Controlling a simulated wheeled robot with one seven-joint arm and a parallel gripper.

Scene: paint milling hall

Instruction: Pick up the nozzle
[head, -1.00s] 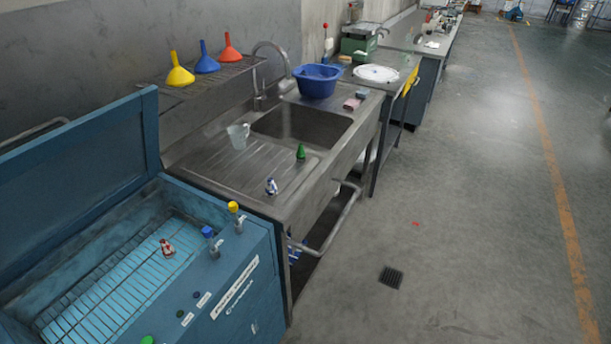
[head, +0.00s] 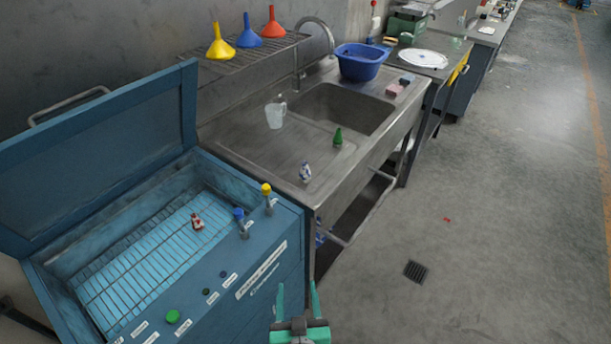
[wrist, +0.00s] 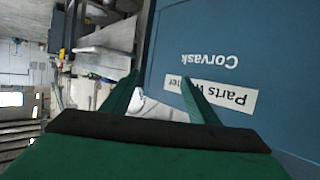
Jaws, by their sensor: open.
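No label marks the nozzle, and I cannot tell for sure which small piece it is. A small green cone with a pointed tip (head: 337,137) stands upright on the sink's drainboard. A small white and blue piece (head: 305,172) stands near the drainboard's front edge. A small red and white piece (head: 197,222) lies on the wire rack inside the open blue parts washer (head: 262,250). My gripper (head: 297,287) is open and empty, low in front of the washer, apart from all three pieces. In the wrist view its green fingers (wrist: 160,82) face the washer's labelled front.
A clear jug (head: 275,114) stands left of the sink basin, and a blue tub (head: 361,62) behind it. Yellow, blue and red funnels (head: 247,37) stand on a rack shelf. The washer's raised lid (head: 105,150) stands at left.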

